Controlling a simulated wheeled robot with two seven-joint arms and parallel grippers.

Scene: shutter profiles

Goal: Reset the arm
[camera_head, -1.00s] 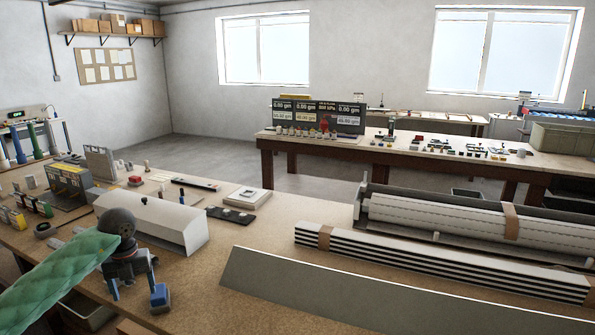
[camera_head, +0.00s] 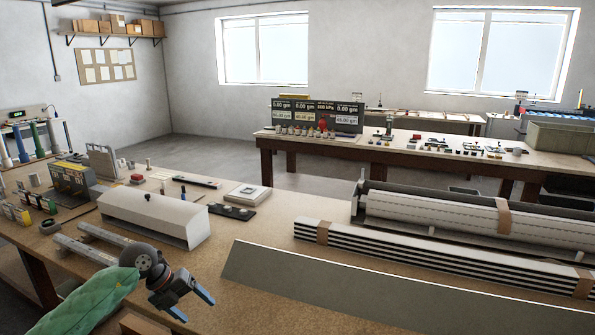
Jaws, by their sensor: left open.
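My left gripper (camera_head: 192,308) comes in from the lower left on an arm in a green quilted sleeve. Its two blue-tipped fingers are apart with nothing between them. It is over the front part of the workbench, in front of the white shutter box (camera_head: 155,218) and left of the long grey profile (camera_head: 370,300). Two short metal tubes (camera_head: 95,243) lie on the bench behind the arm. My right gripper is not in view.
A strapped stack of striped profiles (camera_head: 430,265) and a long roller profile (camera_head: 440,213) lie on the bench at the right. A black tray (camera_head: 232,211) and a square white part (camera_head: 248,194) lie behind the shutter box. A second table (camera_head: 400,153) stands beyond.

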